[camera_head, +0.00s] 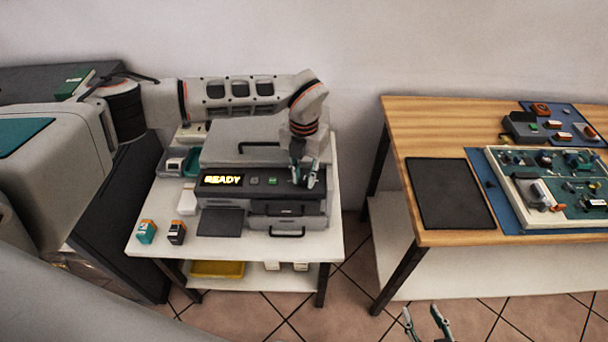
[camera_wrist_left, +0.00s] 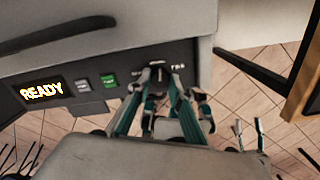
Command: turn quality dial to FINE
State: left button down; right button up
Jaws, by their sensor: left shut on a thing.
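The printer (camera_head: 255,210) stands on a white table with its front panel lit "READY". The quality dial (camera_wrist_left: 157,68) is a small dark knob at the right end of that panel. In the left wrist view a label that seems to read FINE (camera_wrist_left: 178,66) is right of the dial, and lettering on its left is partly hidden. My left gripper (camera_head: 305,180) is at the panel, its fingers shut on the dial from both sides. The dial's exact setting is hard to tell. My right gripper (camera_head: 428,322) is open and empty, low in the head view, away from the printer.
A grey button (camera_wrist_left: 82,85) and a green button (camera_wrist_left: 109,79) sit left of the dial. Ink cartridges (camera_head: 147,231) stand at the white table's front left. A wooden workbench (camera_head: 440,140) with circuit boards stands to the right, across a floor gap.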

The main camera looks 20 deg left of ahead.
aim_at(304, 180)
pick_arm(q)
jog(key=m, duration=0.5)
jog(key=shift+m+p, duration=0.35)
jog(key=shift+m, duration=2.05)
jog(key=c, duration=1.8)
grip_release()
notch_tip(304, 180, up, 12)
jog(key=shift+r, duration=0.1)
